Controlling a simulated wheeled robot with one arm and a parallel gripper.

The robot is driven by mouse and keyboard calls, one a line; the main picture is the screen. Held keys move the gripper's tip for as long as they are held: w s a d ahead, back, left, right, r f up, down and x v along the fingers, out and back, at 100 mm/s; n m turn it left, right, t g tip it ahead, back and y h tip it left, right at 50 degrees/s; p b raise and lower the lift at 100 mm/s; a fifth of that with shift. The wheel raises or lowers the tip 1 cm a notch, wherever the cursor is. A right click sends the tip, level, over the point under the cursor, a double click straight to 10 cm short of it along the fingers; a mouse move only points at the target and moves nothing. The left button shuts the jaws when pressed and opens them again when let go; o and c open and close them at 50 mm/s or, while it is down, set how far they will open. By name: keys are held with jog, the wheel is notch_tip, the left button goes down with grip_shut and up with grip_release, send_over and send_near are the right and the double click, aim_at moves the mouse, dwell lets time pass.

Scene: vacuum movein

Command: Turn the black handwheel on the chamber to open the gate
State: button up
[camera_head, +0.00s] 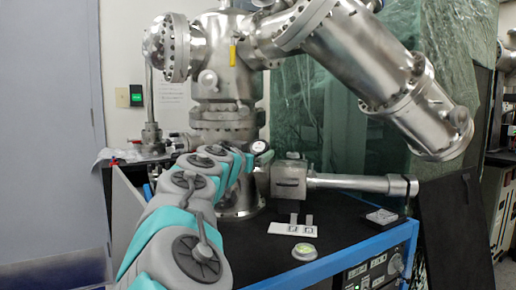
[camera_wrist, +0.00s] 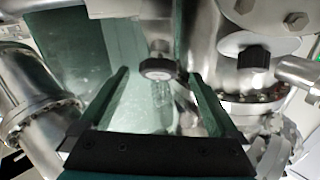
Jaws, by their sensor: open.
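The black handwheel (camera_wrist: 158,69) shows in the wrist view as a small dark knurled knob on a metal stem. In the head view, a small round dark-rimmed knob with a pale face (camera_head: 258,147), likely the same handwheel, sits at the chamber's front. The chamber (camera_head: 225,70) is a large shiny steel vessel with flanges. My gripper (camera_wrist: 160,76) is open, with its two fingertips left and right of the handwheel in the picture. I see no finger touching it; the depth gap is hard to tell. In the head view my arm hides much of my gripper (camera_head: 246,160).
A second black knob (camera_wrist: 253,58) is on the right in the wrist view. A steel tube (camera_head: 345,183) sticks out to the right above the black table (camera_head: 265,262). A white plate with small parts (camera_head: 292,229) and a round greenish disc (camera_head: 304,252) lie there.

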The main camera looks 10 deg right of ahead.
aim_at(257, 150)
jog(key=shift+p+x, duration=0.35)
jog(key=shift+x, duration=1.7)
jog(key=c, duration=1.4)
